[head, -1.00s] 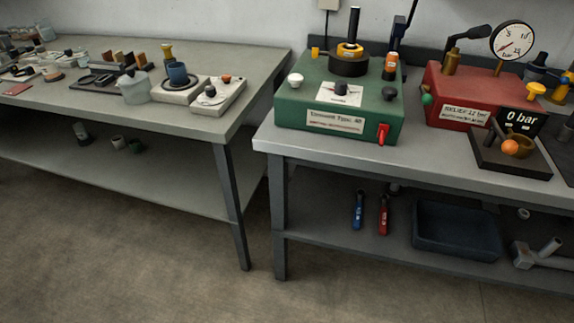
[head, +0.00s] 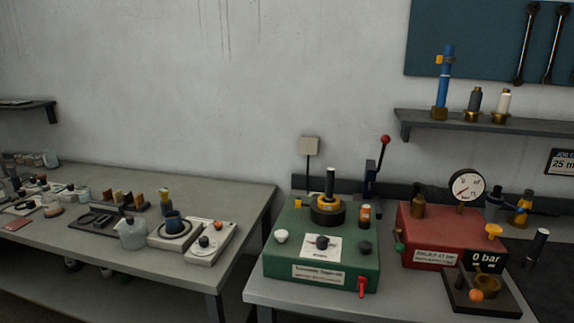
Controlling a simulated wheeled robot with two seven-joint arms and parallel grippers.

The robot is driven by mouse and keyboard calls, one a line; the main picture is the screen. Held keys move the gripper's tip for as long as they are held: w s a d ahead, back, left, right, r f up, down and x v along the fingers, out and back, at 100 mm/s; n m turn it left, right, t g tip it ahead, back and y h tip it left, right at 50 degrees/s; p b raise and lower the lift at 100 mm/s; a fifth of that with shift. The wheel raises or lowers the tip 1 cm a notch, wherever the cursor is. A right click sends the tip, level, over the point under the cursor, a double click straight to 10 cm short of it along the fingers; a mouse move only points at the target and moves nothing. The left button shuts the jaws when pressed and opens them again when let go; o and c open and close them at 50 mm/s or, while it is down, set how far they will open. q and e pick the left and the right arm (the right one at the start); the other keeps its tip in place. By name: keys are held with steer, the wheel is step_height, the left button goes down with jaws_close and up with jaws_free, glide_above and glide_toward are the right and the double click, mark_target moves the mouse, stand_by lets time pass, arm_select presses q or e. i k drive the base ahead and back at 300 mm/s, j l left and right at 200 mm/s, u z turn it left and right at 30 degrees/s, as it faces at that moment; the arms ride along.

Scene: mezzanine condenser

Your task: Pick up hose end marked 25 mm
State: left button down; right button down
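No hose end with a legible 25 mm mark shows. A card (head: 563,162) at the right edge is cut off and reads in part "25 m". A black cylinder with a pale end (head: 537,247) lies tilted at the right of the near bench; I cannot tell whether it is a hose end. On the wall shelf stand a blue tube with a brass base (head: 443,85), a grey fitting (head: 474,104) and a white fitting (head: 501,105), all without readable marks. Neither of my grippers is in view.
The near bench (head: 262,292) carries a green machine (head: 340,268) with a red-knobbed lever, and a red unit (head: 425,232) with a gauge (head: 467,186) and a 0 bar display (head: 486,258). A left bench (head: 228,228) holds small parts. A gap separates the benches.

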mark_target(329, 197)
steer(key=i+j+z, duration=0.4)
steer(key=j, duration=0.25)
steer(key=i+j+z, duration=0.15)
steer(key=j, duration=0.25)
steer(key=i+l, duration=0.05)
steer(key=i, duration=0.05)
